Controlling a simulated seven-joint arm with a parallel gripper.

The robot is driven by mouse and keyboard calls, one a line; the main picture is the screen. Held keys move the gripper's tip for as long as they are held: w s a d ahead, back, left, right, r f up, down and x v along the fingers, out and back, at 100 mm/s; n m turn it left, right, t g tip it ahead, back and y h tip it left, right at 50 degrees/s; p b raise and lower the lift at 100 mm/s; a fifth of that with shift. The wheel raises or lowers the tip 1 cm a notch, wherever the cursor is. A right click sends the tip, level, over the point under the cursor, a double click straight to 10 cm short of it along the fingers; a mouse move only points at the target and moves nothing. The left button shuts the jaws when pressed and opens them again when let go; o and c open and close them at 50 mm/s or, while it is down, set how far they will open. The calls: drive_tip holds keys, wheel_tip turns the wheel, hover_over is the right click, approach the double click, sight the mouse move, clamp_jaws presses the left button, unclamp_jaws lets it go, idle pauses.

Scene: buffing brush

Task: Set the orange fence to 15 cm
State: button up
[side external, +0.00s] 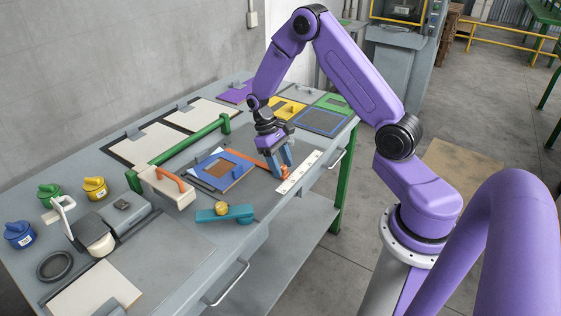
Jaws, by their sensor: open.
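The orange fence (253,162) is a thin bar lying across the bench top, with its near end at a white scale strip (300,172). The strip has small dark marks; its numbers are too small to read. My gripper (283,170) points down at the near end of the fence, beside the strip. Its blue-grey fingers are open and appear to be on either side of a small orange end piece. I cannot tell whether they touch it. The fingers and wrist hide part of the fence.
A blue-framed panel (222,170) lies left of the fence. A green rail (180,153) stands behind. Yellow and green framed plates lie at the far right.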

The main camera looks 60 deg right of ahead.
sight(263, 165)
drive_tip(key=v, duration=1.7)
drive_tip(key=shift+w+r, duration=0.15)
drive_tip(key=s+a+r+n+t+h, duration=0.1)
drive_tip(key=s+a+n, duration=0.2)
drive_tip(key=s+a, duration=0.4)
drive_tip(key=s+a+r+n+t, duration=0.2)
drive_tip(key=s+a+n, duration=0.1)
drive_tip(key=s+a, duration=0.4)
drive_tip(key=s+a+f+n+t+y, duration=0.1)
drive_tip(key=s+n, duration=0.5)
drive_tip(key=s, duration=1.1)
drive_tip(key=shift+a+f+n+t, duration=0.3)
drive_tip(key=shift+a+f, duration=0.35)
drive_tip(key=shift+a, duration=0.05)
